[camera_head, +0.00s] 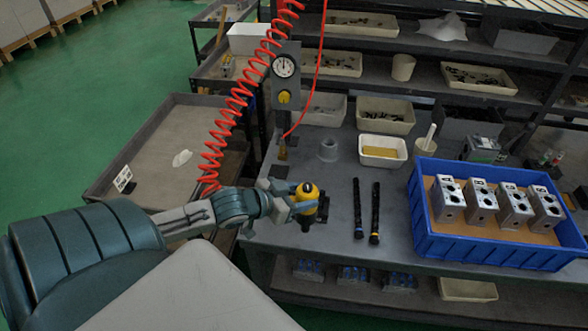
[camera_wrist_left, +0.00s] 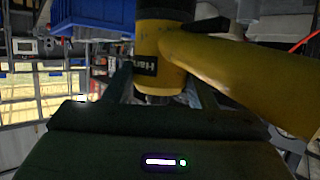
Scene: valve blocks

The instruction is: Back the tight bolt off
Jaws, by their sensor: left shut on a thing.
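My left gripper (camera_head: 291,205) is shut on a yellow power tool (camera_head: 307,192) with a black lower part, near the left front of the grey bench. In the left wrist view the tool (camera_wrist_left: 165,45) stands between my fingers (camera_wrist_left: 160,92), with a yellow arm-like part of it reaching to the lower right. Several grey valve blocks (camera_head: 482,203) stand in a row in a blue crate (camera_head: 490,253) at the right. I cannot make out which bolt is the tight one. My right gripper is in neither view.
Two black rods (camera_head: 357,208) lie on the bench (camera_head: 335,237) between tool and crate. A red coiled hose (camera_head: 240,97) hangs beside a gauge post (camera_head: 285,85) at the left.

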